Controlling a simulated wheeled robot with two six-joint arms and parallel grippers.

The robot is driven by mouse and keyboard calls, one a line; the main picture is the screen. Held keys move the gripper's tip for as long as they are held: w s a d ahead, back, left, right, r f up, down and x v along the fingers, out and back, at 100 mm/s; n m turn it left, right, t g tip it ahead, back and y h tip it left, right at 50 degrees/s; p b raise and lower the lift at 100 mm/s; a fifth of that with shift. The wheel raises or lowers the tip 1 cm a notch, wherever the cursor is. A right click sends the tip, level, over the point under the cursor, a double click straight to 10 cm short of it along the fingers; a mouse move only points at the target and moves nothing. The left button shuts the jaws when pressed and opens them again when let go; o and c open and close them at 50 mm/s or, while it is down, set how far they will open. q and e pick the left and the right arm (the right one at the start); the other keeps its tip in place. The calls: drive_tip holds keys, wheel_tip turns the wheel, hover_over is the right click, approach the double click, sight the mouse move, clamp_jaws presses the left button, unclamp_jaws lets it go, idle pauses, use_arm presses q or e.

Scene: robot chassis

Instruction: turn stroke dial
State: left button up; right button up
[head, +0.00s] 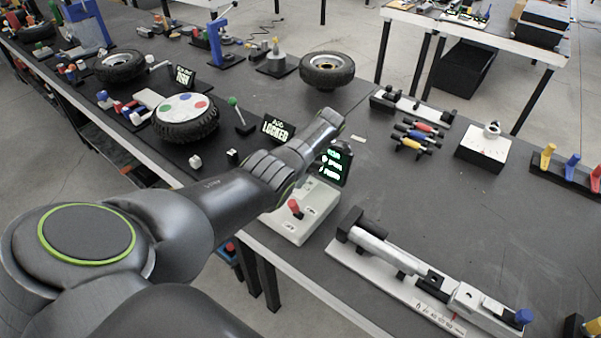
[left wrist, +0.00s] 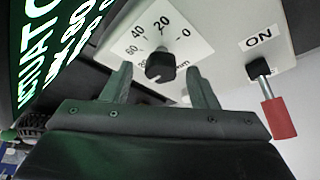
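The stroke dial (left wrist: 160,66) is a black knob on a white plate marked 0, 20, 40, 60 and mm. My left gripper (left wrist: 159,72) is open, with one finger on each side of the dial and a gap on both sides. I cannot tell the dial's exact setting. In the head view, the white control box (head: 318,222) is partly behind my left arm, which hides the dial and gripper there. A red-tipped switch lever (left wrist: 277,112) sits under an ON label; its red tip also shows in the head view (head: 295,207). My right gripper is not in view.
A black display with green text (head: 334,165) stands at the back of the box. A long linear actuator on a white base (head: 430,283) lies to the right. A LOCKED sign (head: 277,130) and a wheel (head: 186,117) stand to the left. The bench's right middle is fairly clear.

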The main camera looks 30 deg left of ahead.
use_arm(q)
drive_tip(key=v, duration=1.7)
drive_tip(key=shift+r, duration=0.2)
drive_tip(key=shift+d+f, duration=0.15)
